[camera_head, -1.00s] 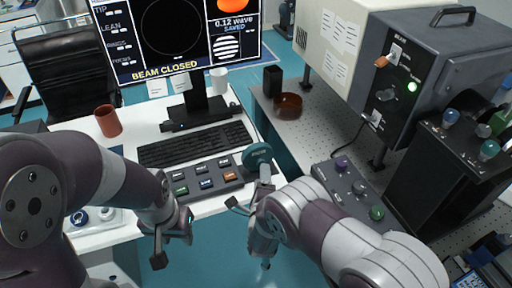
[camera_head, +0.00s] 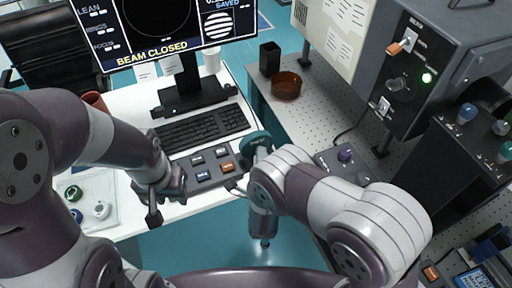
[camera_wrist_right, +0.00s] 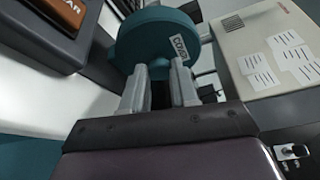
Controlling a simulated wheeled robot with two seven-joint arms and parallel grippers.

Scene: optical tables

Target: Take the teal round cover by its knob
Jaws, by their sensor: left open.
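The teal round cover (camera_head: 257,142) stands out in front of my right gripper (camera_head: 258,160), above the gap beside the button panel. In the right wrist view the cover (camera_wrist_right: 155,42) is a teal disc with a white "COVER" label. The two fingers of my right gripper (camera_wrist_right: 160,88) sit close together against its face, on either side of a dark piece that looks like the knob. The knob is mostly hidden between them. My left gripper (camera_head: 165,198) is open and empty, left of the button panel.
The button panel (camera_head: 205,172) and keyboard (camera_head: 203,128) lie on the white desk. A brown glass dish (camera_head: 286,87) and a black holder (camera_head: 270,58) stand on the perforated table. A tray with round pieces (camera_head: 112,218) is at left. Teal floor shows between the tables.

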